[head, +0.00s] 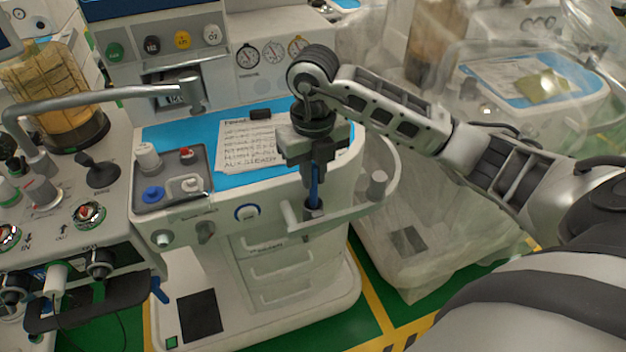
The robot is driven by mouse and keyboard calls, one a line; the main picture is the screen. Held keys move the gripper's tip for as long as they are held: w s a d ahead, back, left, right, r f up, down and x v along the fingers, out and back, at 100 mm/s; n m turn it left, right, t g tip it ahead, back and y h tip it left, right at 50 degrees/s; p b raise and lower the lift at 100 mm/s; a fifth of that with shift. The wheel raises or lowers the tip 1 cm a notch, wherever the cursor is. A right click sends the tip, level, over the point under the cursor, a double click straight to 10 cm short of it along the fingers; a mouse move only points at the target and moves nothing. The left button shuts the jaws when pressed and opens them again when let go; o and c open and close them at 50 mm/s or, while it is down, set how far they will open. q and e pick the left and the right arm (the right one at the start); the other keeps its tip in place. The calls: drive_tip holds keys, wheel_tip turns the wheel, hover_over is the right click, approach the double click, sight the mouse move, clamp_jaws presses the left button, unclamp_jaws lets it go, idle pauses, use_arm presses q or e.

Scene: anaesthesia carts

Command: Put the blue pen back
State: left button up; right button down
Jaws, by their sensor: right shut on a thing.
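The blue pen (314,186) is upright, with its upper part hidden between the fingers of my right gripper (314,172). My right gripper points straight down from above and is shut on the pen. The pen's lower end meets a small dark holder (313,207) on the cart's front rail; I cannot tell whether the tip is inside it or just in front of it. My left gripper is not in view.
The cart's blue work surface (185,133) carries a written sheet (247,145) and a grey tray (172,204) with small vials and caps. A grey post (377,185) stands on the rail to the right. A plastic-covered cart (420,235) is close on the right.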

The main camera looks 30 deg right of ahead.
sight(313, 190)
drive_tip(key=shift+f, duration=1.35)
drive_tip(key=c, duration=1.4)
unclamp_jaws()
drive_tip(key=shift+r, duration=0.1)
drive_tip(key=shift+a, duration=0.1)
